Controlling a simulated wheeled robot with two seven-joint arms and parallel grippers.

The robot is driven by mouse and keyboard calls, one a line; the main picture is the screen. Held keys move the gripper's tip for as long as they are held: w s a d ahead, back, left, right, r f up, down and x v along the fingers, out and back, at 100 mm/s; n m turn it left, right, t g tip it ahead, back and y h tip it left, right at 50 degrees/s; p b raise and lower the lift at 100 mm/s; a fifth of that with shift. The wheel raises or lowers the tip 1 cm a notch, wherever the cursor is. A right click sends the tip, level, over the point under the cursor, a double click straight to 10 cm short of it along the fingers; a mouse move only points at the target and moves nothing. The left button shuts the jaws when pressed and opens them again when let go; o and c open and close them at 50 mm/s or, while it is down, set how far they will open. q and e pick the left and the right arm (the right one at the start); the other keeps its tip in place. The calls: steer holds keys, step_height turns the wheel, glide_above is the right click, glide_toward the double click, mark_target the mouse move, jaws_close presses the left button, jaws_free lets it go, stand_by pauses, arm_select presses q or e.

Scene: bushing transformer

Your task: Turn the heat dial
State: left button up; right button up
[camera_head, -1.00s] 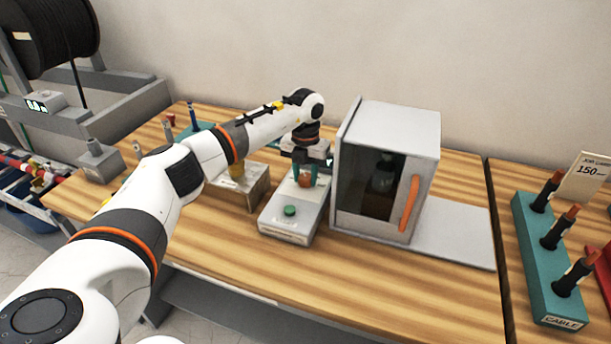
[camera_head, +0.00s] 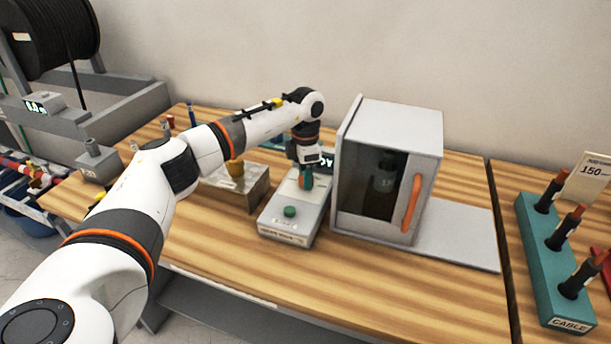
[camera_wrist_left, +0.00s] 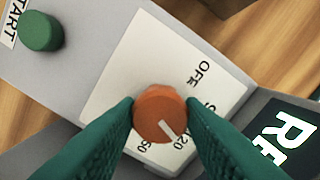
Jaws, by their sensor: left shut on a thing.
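The heat dial is an orange knob with a pale pointer line, set on the white label of a grey control box. In the left wrist view the heat dial (camera_wrist_left: 160,113) sits between the green fingertips of my left gripper (camera_wrist_left: 160,115), which is shut on it. The pointer aims to the lower right, near the "120" mark. In the head view my left gripper (camera_head: 305,178) reaches down onto the control box (camera_head: 285,228), and its fingers mostly hide the dial. My right gripper is not in view.
A green start button (camera_head: 290,211) is at the box's front, also seen in the left wrist view. A grey cabinet (camera_head: 395,130) with an orange handle stands close to the right. A metal block (camera_head: 230,188) is to the left. The bench front is clear.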

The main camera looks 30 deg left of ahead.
arm_select(q)
steer(key=m, duration=0.5)
steer(key=shift+b, duration=0.35)
steer(key=m, duration=0.6)
steer(key=shift+w+r, duration=0.1)
steer(key=shift+r, duration=0.05)
steer(key=o, duration=1)
step_height(320, 180, up, 12)
steer(key=shift+f+b, duration=0.1)
steer(key=shift+b, duration=1.1)
